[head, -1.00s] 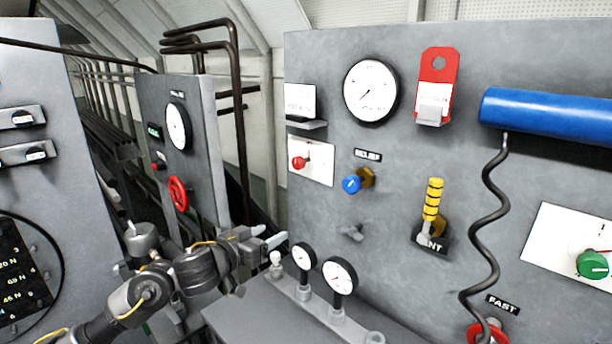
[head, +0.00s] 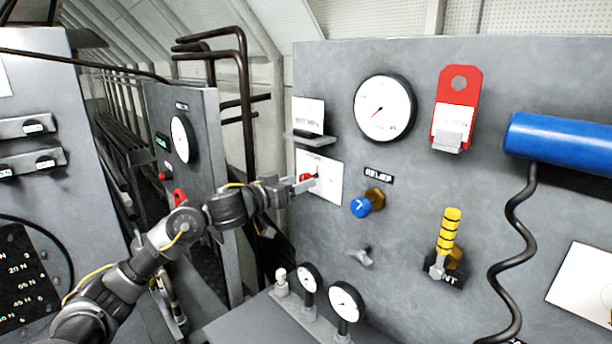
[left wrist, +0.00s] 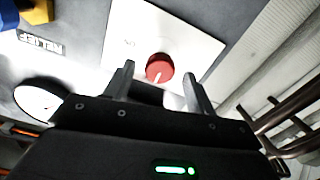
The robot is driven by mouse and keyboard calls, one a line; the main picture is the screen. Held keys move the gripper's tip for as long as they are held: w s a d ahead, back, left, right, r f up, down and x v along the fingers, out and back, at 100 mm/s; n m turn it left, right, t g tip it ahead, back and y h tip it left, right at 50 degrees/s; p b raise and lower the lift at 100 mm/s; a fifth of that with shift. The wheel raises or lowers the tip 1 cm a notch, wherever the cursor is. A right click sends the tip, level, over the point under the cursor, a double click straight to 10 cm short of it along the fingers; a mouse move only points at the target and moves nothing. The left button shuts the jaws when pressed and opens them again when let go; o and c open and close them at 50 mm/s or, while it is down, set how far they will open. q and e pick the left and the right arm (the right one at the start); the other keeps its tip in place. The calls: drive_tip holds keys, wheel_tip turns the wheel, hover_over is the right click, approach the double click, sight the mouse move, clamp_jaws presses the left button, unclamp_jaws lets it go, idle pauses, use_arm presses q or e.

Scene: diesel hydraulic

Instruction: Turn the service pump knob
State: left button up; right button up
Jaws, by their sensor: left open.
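A red round knob (head: 307,177) with a pale pointer line sits on a white plate (head: 328,184) on the grey panel. My left gripper (head: 300,184) is at the plate, its fingers pointing at the knob and partly covering it. In the left wrist view the red knob (left wrist: 159,68) shows ahead of and between the two open fingertips (left wrist: 158,76). The fingers are spread on either side, and no contact with the knob is visible. My right gripper is out of view.
A card shelf (head: 309,137) juts out just above. Small gauges (head: 346,300) stand below.

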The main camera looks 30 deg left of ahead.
use_arm(q)
drive_tip(key=shift+x, duration=1.1)
drive_tip(key=shift+w+d, duration=0.2)
drive_tip(key=shift+w, duration=0.3)
drive_tip(key=c, duration=1)
